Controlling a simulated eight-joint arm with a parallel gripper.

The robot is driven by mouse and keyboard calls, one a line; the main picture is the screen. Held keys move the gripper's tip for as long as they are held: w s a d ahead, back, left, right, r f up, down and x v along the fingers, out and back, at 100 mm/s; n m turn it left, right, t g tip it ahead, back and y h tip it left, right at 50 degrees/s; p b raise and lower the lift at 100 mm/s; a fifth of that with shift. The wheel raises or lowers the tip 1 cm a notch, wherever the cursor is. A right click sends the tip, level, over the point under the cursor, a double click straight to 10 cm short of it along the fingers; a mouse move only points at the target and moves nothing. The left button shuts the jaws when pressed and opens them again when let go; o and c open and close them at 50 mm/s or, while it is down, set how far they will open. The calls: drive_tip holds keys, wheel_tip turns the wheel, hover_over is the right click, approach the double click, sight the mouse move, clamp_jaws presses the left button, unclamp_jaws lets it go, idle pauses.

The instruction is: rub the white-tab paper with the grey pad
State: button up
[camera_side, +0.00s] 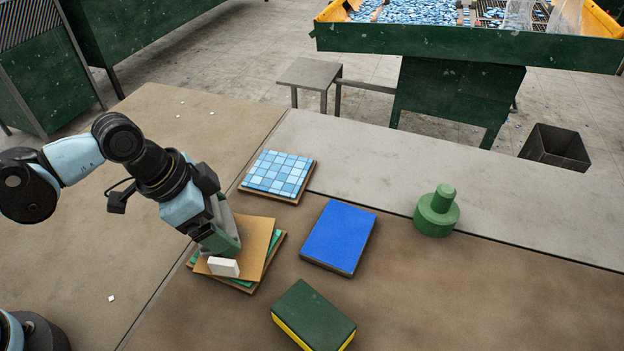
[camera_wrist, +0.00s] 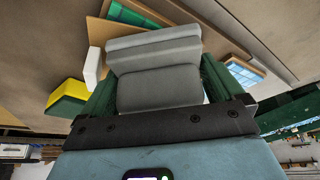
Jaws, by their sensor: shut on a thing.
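The white-tab paper (camera_side: 258,236) is a tan sheet lying on a green mosaic board (camera_side: 243,287), turned a little against it. Its white tab (camera_side: 223,267) stands at the near edge; it also shows in the wrist view (camera_wrist: 93,68). My gripper (camera_side: 219,240) is over the left part of the paper. In the wrist view, the green fingers of my gripper (camera_wrist: 160,90) are shut on the grey pad (camera_wrist: 158,85). The pad's far end is over the paper; I cannot tell for sure whether it touches. In the side view the pad is mostly hidden by my gripper.
A blue-topped block (camera_side: 339,236) lies right of the paper, and a green-and-yellow sponge (camera_side: 314,317) lies nearer. A blue mosaic board (camera_side: 278,175) lies behind. A green knobbed tool (camera_side: 437,212) stands farther right.

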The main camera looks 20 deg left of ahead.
drive_tip(key=shift+r, duration=3.65)
